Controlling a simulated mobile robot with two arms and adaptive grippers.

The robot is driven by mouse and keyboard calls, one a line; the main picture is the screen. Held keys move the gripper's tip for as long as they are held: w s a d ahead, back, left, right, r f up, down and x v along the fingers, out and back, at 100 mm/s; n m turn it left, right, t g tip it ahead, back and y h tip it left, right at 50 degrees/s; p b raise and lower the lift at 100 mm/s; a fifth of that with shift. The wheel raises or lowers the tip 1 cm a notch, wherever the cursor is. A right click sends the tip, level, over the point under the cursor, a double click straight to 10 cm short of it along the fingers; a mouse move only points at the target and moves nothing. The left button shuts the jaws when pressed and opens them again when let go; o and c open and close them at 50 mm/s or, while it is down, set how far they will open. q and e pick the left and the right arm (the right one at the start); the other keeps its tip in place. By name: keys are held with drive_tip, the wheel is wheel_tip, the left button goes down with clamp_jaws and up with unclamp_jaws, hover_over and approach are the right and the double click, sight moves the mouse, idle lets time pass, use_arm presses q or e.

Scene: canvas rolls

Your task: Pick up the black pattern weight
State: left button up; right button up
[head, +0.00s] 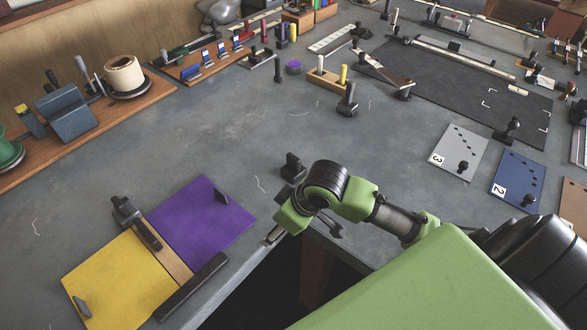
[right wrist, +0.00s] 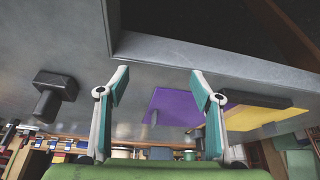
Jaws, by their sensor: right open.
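A small black pattern weight (head: 293,167) stands on the grey table just behind my right wrist in the head view. In the right wrist view a dark weight (right wrist: 54,94) with a block-shaped end and a stem shows at the left, outside the fingers and apart from them. My right gripper (head: 302,232) is near the table's front edge, partly hidden by its own wrist. In the right wrist view its fingers (right wrist: 157,84) are spread apart with nothing between them. My left gripper is not in view.
Purple (head: 200,225) and yellow (head: 118,280) panels lie at the front left, with dark bars around a wooden strip. Another dark weight (head: 347,104) stands farther back. Numbered grey (head: 452,146) and blue (head: 520,176) plates lie at the right. The middle of the table is clear.

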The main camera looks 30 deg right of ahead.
drive_tip(key=shift+m+h, duration=0.4)
drive_tip(key=w+d+r, duration=0.1)
drive_tip(key=w+d, duration=0.1)
drive_tip(key=w+d+r, duration=0.2)
drive_tip(key=d, duration=0.1)
drive_tip(key=w+d+r, duration=0.2)
drive_tip(key=shift+w+d+r, duration=0.15)
drive_tip(key=shift+d+r, duration=0.05)
drive_tip(key=shift+d, duration=0.05)
drive_tip(key=m, duration=0.2)
approach(299, 160)
drive_tip(key=f, duration=0.1)
drive_tip(key=p+x, duration=0.1)
drive_tip(key=x, duration=0.7)
drive_tip(key=shift+w+f, duration=0.15)
drive_tip(key=shift+w+a+f+p, duration=0.2)
drive_tip(key=shift+f+p, duration=0.15)
drive_tip(key=shift+p, duration=0.2)
drive_tip(key=p+x, duration=0.1)
drive_tip(key=x, duration=0.2)
drive_tip(key=shift+w+f, duration=0.2)
drive_tip(key=shift+f, duration=0.05)
drive_tip(key=shift+w+f, duration=0.2)
drive_tip(key=shift+f, duration=0.3)
drive_tip(key=c, duration=1.2)
drive_tip(key=shift+w+r, duration=0.15)
